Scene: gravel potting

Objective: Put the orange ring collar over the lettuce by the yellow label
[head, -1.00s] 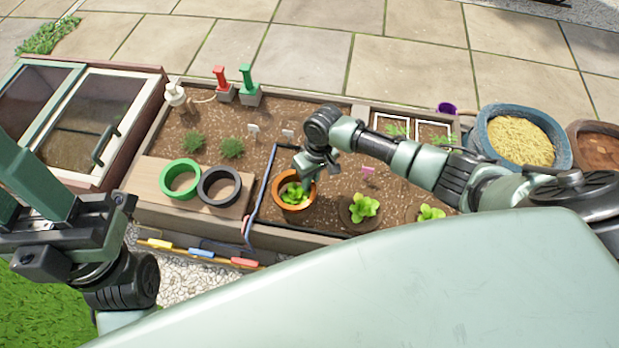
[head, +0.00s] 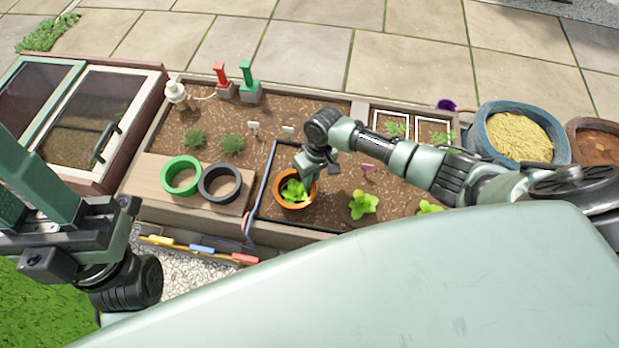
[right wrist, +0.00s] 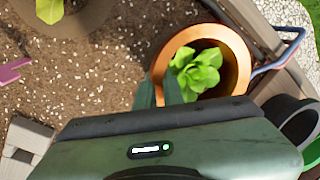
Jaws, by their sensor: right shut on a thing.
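The orange ring collar (head: 275,190) stands around a lettuce (head: 294,193) near the front of the soil bed. The leaves show inside its rim. My right gripper (head: 310,174) is shut on the collar's wall at its far right side. In the right wrist view, the collar (right wrist: 239,62) encircles the lettuce (right wrist: 200,72), with my fingertips (right wrist: 163,92) at its wall. The collar's base is partly hidden, so I cannot tell how firmly it rests on the soil. My left gripper (head: 35,190) is at the left edge, fingertips cut off.
Green (head: 181,193) and black (head: 238,195) rings lie on a wooden board left of the collar. Another lettuce (head: 362,204) and a pink label (head: 367,169) are to the right. A blue pot (head: 481,133) of yellow grains stands further right.

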